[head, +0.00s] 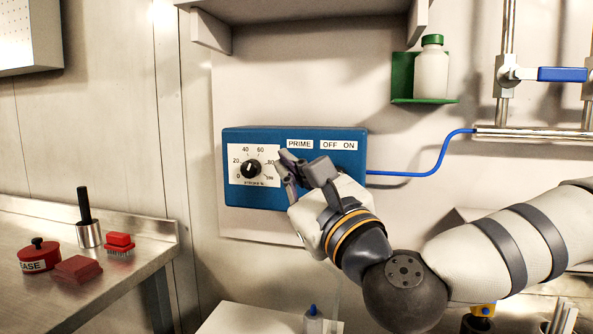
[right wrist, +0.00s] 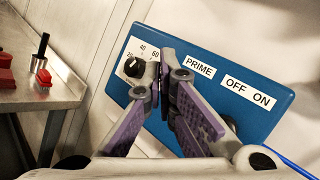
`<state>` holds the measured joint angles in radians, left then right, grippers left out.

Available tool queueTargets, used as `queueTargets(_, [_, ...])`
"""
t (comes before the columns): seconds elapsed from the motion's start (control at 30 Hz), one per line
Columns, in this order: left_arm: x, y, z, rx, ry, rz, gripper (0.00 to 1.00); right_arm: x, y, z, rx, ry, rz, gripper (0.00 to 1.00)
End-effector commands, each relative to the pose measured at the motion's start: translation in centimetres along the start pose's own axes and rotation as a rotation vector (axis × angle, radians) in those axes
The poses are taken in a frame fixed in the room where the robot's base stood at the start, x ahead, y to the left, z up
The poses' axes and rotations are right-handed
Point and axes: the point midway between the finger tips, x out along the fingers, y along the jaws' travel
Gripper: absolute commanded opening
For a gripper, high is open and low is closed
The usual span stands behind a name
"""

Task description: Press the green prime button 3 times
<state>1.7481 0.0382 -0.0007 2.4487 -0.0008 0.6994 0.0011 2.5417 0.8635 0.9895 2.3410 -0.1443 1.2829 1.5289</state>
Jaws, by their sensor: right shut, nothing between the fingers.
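The blue pump control box (head: 345,185) hangs on the wall, with a PRIME label (head: 299,144) and an OFF ON label (head: 338,145) along its top. It also shows in the right wrist view (right wrist: 265,122). The green prime button does not show in either view; the area below the PRIME label is covered by my right gripper. My right gripper (head: 284,158) is shut and empty, its fingertips in front of the box face, left of and below the PRIME label. In the right wrist view its fingertips (right wrist: 165,75) lie between the dial and PRIME label. Contact cannot be told.
A black dial knob (head: 251,168) sits on the box's left part. A blue tube (head: 430,170) leaves its right side. A green bracket (head: 402,75) holds a white bottle (head: 431,74) above right. A metal bench (head: 130,255) with red items stands at left.

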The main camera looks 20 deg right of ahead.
Motion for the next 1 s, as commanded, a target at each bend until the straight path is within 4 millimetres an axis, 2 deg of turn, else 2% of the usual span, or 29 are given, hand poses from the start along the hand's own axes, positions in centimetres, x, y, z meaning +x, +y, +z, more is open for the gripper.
queueTargets(0.3, [0.5, 0.0, 0.2, 0.001, -0.012, -0.001, 0.63, 1.8, -1.2, -1.3, 0.001, 0.0, 0.0, 0.0])
queueTargets(1.0, [0.5, 0.0, 0.2, 0.001, -0.012, -0.001, 0.63, 1.8, -1.3, -1.2, 0.0, -0.001, 0.0, 0.0])
